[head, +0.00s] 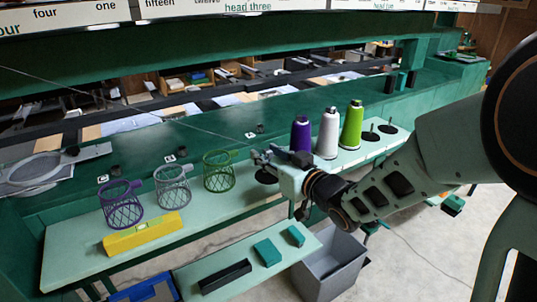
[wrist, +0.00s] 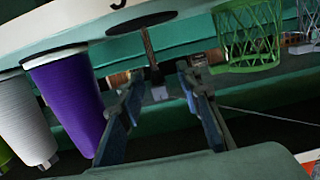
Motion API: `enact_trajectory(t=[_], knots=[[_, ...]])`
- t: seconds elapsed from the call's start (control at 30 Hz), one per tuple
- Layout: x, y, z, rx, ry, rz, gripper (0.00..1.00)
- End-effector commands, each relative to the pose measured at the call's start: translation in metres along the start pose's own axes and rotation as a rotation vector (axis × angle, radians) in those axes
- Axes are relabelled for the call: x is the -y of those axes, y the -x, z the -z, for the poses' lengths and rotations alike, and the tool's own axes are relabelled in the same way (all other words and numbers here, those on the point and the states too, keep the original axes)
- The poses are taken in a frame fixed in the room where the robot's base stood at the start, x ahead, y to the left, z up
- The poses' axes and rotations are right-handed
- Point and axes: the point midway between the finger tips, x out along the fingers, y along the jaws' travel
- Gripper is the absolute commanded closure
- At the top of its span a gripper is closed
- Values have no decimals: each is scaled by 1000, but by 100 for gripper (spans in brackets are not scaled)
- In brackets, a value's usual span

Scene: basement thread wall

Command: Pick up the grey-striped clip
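No clip with clear grey stripes can be made out. Small dark pieces with pale tags lie on the green ledge in the head view, one pair near the middle (head: 251,135); they are too small to identify. In the wrist view a small pale tag (wrist: 160,93) shows beyond and between my fingers, with a dark piece beside it. My gripper (head: 268,158) is above the pale shelf, by an empty spindle disc, left of the purple cone. In the wrist view my gripper (wrist: 160,100) has its two fingers apart, with nothing held between them.
Purple (head: 301,134), white (head: 328,133) and green (head: 352,125) thread cones stand right of my gripper. Purple (head: 122,204), grey (head: 172,187) and green (head: 218,171) wire baskets stand left. A yellow level (head: 142,235) lies in front. A grey bin (head: 330,265) stands below.

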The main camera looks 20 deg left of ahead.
Motion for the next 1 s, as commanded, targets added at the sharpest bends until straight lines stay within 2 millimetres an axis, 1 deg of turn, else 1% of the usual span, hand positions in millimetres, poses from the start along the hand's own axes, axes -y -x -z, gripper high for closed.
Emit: enact_trajectory(t=[0.03, 0.07, 0.3, 0.37, 0.4, 0.73, 0.87, 1.0], knots=[[0, 0, 0, 0, 0, 0, 68], [0, 0, 0, 0, 0, 0, 71], [0, 0, 0, 0, 0, -1, 98], [0, 0, 0, 0, 0, -1, 98], [0, 0, 0, 0, 0, -1, 100], [0, 0, 4, 0, 0, -1, 100], [0, -1, 12, 0, 0, -2, 100], [1, -4, 29, -3, 0, -3, 100]])
